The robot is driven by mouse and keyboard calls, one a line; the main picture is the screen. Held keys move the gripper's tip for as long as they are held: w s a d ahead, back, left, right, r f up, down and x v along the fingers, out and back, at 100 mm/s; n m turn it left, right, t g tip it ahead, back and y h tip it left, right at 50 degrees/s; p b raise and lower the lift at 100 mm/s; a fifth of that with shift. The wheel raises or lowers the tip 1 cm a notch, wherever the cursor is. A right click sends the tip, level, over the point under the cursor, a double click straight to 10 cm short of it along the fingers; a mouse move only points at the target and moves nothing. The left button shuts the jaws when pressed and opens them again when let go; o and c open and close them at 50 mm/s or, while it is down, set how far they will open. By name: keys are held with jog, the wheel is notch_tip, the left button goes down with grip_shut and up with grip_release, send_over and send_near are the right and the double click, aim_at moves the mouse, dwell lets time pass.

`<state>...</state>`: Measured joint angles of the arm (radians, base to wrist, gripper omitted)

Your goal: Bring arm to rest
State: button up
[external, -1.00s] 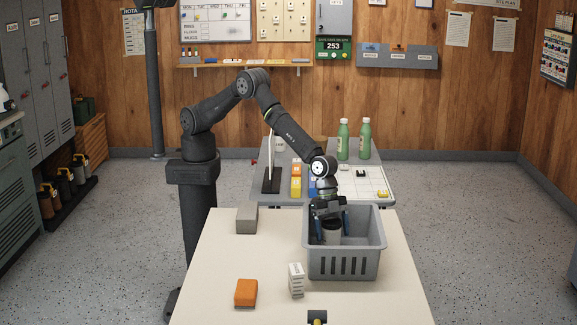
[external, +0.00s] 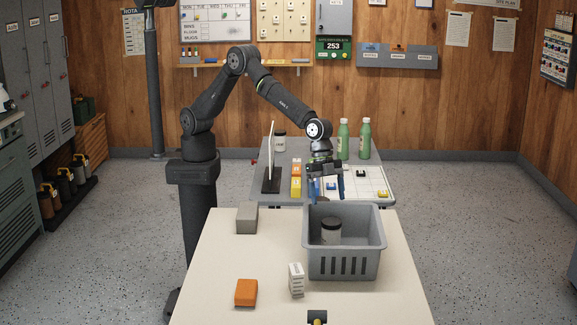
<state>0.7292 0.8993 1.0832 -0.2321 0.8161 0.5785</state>
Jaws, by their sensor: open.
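My gripper (external: 326,192) is open and empty, pointing down just above the back of the grey crate (external: 345,268). A jar with a dark lid (external: 331,230) stands upright inside the crate, apart from my gripper. My arm is bent, rising from its column at the left and reaching over to the right.
The cream table (external: 215,285) also holds an orange block (external: 246,292), a white stack (external: 296,280) and a grey block (external: 247,217). Behind it, a grey table carries green bottles (external: 365,140), another jar (external: 279,141), an upright panel (external: 271,160) and small boxes (external: 296,178).

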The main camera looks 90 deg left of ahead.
aim_at(333, 222)
jog(key=shift+r, duration=0.15)
jog(key=x, duration=1.2)
jog(key=shift+f, duration=0.35)
notch_tip(333, 222, up, 3)
jog(key=shift+f, duration=0.15)
jog(key=shift+r, duration=0.4)
